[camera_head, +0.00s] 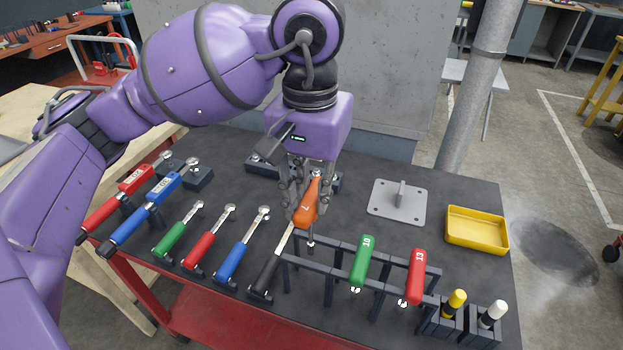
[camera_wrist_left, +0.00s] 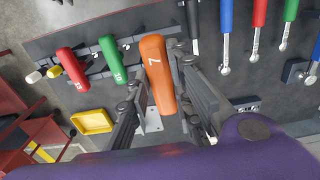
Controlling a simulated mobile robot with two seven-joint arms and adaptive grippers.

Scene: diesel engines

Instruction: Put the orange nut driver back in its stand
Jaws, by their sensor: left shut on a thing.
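The orange nut driver (camera_head: 308,205), marked 7, is in my left gripper (camera_head: 303,188), its handle tilted. In the left wrist view the orange handle (camera_wrist_left: 158,75) lies between the two fingers of my left gripper (camera_wrist_left: 160,92). The dark stand (camera_head: 338,243) is a low rack on the bench, just below the held driver. A short shaft end shows below the handle by the stand's left end; I cannot tell whether it is in a slot. A green driver (camera_head: 362,262) and a red driver (camera_head: 416,275) hang in the stand. My right gripper is not in view.
A black-handled tool (camera_head: 266,272) lies close to the stand's left end, with blue, red and green wrenches further left. A yellow tray (camera_head: 477,229) and a grey plate with a post (camera_head: 397,202) sit behind right. Yellow and white-capped tools stand at front right.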

